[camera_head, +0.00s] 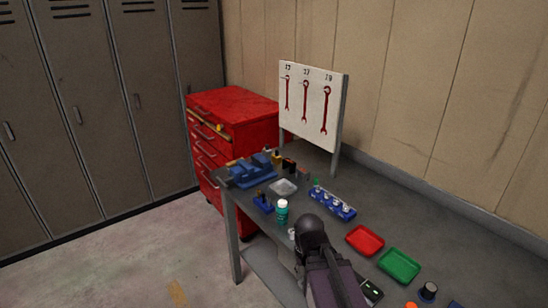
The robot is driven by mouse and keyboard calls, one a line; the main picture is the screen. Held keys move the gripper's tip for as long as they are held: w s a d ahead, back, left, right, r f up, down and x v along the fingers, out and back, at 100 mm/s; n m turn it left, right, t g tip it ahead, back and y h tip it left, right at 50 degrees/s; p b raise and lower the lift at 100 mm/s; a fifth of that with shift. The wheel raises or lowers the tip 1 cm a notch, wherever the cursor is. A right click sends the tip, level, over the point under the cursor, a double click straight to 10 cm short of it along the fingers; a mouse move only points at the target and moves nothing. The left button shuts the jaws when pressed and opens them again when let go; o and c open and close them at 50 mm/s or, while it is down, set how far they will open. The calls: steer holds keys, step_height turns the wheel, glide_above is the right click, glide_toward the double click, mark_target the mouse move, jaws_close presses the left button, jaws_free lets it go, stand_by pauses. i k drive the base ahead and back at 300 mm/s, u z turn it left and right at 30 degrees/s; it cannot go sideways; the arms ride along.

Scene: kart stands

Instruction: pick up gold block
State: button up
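A small yellow-gold piece (277,157) stands at the back of the workbench, just right of the blue vise; it is too small to tell whether it is the gold block. Another small yellow piece (220,127) shows at the upper front of the red cabinet, also unclear. My dark arm reaches up from the bottom middle over the bench. My gripper's fingers cannot be made out, so the gripper is not in view.
On the workbench (395,220) are a blue vise (252,174), a clear tray (284,188), a teal bottle (282,212), a blue rack (332,205), a red tray (365,240) and a green tray (399,265). A wrench board (308,83) stands behind. The red cabinet (240,110) adjoins.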

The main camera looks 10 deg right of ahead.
mark_target(277, 160)
steer(key=k, duration=1.35)
steer(key=u, duration=0.65)
steer(key=i, duration=1.1)
steer(key=u, duration=0.75)
steer(key=i, duration=1.6)
steer(key=z, duration=0.05)
